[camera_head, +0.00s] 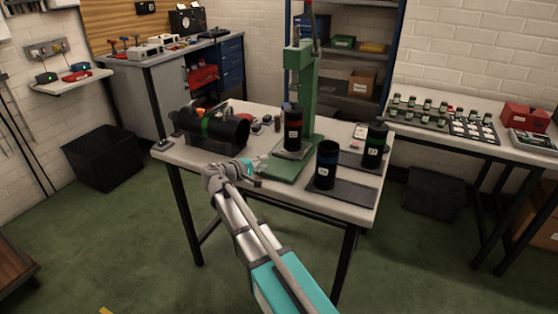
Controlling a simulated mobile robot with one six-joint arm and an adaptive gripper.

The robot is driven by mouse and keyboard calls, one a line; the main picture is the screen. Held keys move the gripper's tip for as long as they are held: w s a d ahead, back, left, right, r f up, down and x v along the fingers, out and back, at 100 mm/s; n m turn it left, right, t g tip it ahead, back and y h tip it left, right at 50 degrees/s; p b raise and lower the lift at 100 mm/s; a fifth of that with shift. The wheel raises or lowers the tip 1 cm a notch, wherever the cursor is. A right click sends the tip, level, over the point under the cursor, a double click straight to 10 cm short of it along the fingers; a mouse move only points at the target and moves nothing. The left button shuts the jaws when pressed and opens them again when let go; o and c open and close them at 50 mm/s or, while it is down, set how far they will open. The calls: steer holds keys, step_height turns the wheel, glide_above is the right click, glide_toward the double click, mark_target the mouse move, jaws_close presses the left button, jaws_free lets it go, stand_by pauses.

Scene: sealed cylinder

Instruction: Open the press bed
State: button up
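The green press (305,90) stands on the white table, with a tall column at the back and a flat green bed (284,170) at its foot. A black cylinder with a red band (292,132) stands upright on the bed, in front of the column. My gripper (262,163) is over the table's front edge, left of the bed's front. It is small in view, and I cannot tell whether its fingers are open. Whether it touches the bed is unclear.
A black cylinder with a green band (222,130) lies on its side at left. Small parts (265,124) lie behind. The floor (120,240) at front left is mostly clear.

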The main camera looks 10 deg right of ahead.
mark_target(281, 157)
steer(key=b+x, duration=0.1)
steer(key=x, duration=0.6)
steer(key=shift+w+d+f, duration=0.1)
steer(key=shift+w+d, duration=0.05)
steer(key=shift+d, duration=0.05)
steer(key=shift+c, duration=0.3)
jaws_close()
